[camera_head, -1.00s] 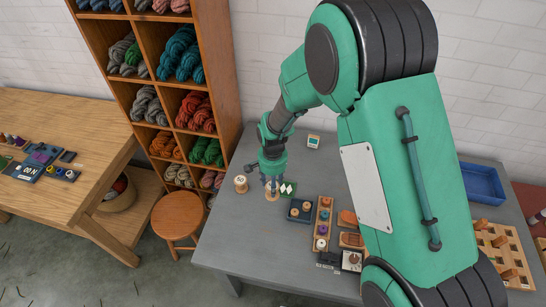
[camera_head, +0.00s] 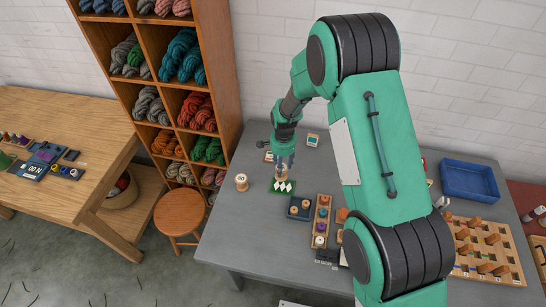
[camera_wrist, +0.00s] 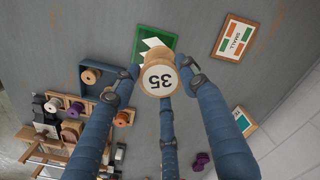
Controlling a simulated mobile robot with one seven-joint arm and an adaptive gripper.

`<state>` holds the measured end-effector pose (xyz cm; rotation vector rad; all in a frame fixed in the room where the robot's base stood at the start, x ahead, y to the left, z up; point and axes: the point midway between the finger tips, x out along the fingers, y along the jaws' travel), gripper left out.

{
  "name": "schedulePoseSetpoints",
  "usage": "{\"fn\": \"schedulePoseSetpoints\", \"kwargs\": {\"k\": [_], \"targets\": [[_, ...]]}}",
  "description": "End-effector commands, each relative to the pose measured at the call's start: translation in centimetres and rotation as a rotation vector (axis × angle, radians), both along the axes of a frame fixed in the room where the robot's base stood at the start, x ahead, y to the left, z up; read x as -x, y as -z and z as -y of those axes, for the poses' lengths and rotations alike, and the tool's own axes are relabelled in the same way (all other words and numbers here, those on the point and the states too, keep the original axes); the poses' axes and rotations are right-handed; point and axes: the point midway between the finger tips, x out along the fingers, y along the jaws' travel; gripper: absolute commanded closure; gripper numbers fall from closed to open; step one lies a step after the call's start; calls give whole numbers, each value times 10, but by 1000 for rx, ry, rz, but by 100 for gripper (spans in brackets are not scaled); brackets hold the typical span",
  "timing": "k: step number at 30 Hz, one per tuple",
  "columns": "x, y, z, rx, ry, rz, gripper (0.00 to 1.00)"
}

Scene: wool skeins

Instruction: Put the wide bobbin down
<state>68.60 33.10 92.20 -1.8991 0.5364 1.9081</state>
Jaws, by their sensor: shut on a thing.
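A wooden bobbin marked 35 (camera_wrist: 158,78) is held between the blue fingers of my gripper (camera_wrist: 160,88), its numbered end facing the wrist camera. In the head view my gripper (camera_head: 283,163) is shut on this bobbin (camera_head: 281,174) at the far edge of a green mat with white diamonds (camera_head: 282,187). The green mat also shows partly behind the bobbin in the wrist view (camera_wrist: 141,34). I cannot tell whether the bobbin touches the mat or hangs just above it. Another pale bobbin (camera_head: 241,182) stands upright on the grey table (camera_head: 240,235), left of the mat.
A card reading SMALL (camera_wrist: 237,38) lies nearby, with another small card (camera_head: 313,140) farther back. A blue tray (camera_head: 470,180) is at the right.

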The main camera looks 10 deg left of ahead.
Motion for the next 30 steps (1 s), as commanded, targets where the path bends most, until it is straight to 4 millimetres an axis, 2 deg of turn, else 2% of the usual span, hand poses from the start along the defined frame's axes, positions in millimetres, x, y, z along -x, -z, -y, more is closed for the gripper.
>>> {"fn": "schedulePoseSetpoints", "kwargs": {"k": [8, 14, 30], "targets": [[0, 0, 0, 0, -1, 0, 81], [-8, 1, -4, 0, -1, 0, 81], [-72, 8, -35, 0, -1, 0, 81]]}}
